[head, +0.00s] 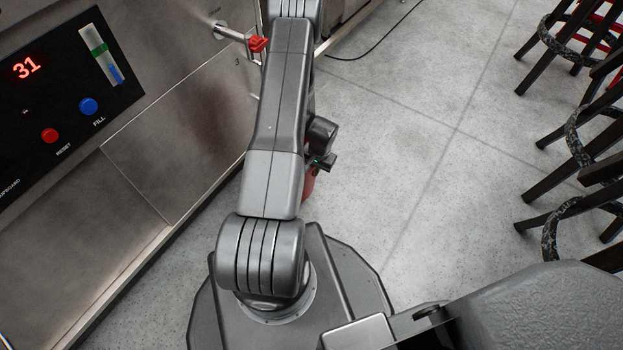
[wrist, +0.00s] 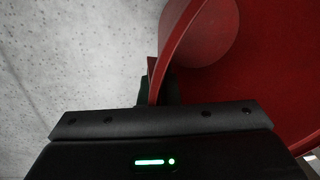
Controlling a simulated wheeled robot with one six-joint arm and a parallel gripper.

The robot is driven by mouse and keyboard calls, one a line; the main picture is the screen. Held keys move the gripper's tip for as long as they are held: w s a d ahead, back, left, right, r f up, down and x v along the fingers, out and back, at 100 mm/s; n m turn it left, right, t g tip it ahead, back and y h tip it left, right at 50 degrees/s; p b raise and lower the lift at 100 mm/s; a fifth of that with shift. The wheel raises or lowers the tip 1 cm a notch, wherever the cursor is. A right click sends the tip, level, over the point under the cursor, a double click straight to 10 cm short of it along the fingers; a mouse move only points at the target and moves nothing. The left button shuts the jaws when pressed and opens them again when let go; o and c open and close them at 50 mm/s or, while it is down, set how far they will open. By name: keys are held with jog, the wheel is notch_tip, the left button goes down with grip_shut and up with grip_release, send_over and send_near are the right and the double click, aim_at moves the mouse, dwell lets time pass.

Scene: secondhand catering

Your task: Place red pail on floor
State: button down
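The red pail (wrist: 275,70) fills the right of the wrist view, and I look into its open inside. Its curved wall runs down to my gripper (wrist: 158,88), whose dark fingers are closed on the wall at the rim. In the head view only a small red part of the pail (head: 309,186) shows beside my arm, below my gripper (head: 322,162); my arm hides the rest. The grey floor (head: 400,180) shows beside the pail in both views. I cannot tell whether the pail's base touches the floor.
A steel appliance (head: 180,140) with a black control panel (head: 60,85) stands along the left. A tap with a red handle (head: 258,44) sticks out from it. Several dark stools (head: 585,130) stand at the right. A black cable (head: 375,45) lies at the back. The middle floor is clear.

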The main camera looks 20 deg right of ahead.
jog(key=shift+f+b, duration=0.6)
jog(key=shift+f, duration=1.45)
jog(key=shift+f, duration=0.15)
jog(key=c, duration=1.7)
grip_release()
jog(key=r+p, duration=0.1)
jog(key=r, duration=0.3)
jog(key=r+p, duration=0.1)
jog(key=r, duration=0.3)
jog(key=s+d+r+p, duration=0.1)
jog(key=r+p, duration=0.1)
jog(key=r, duration=0.2)
jog(key=shift+r, duration=0.15)
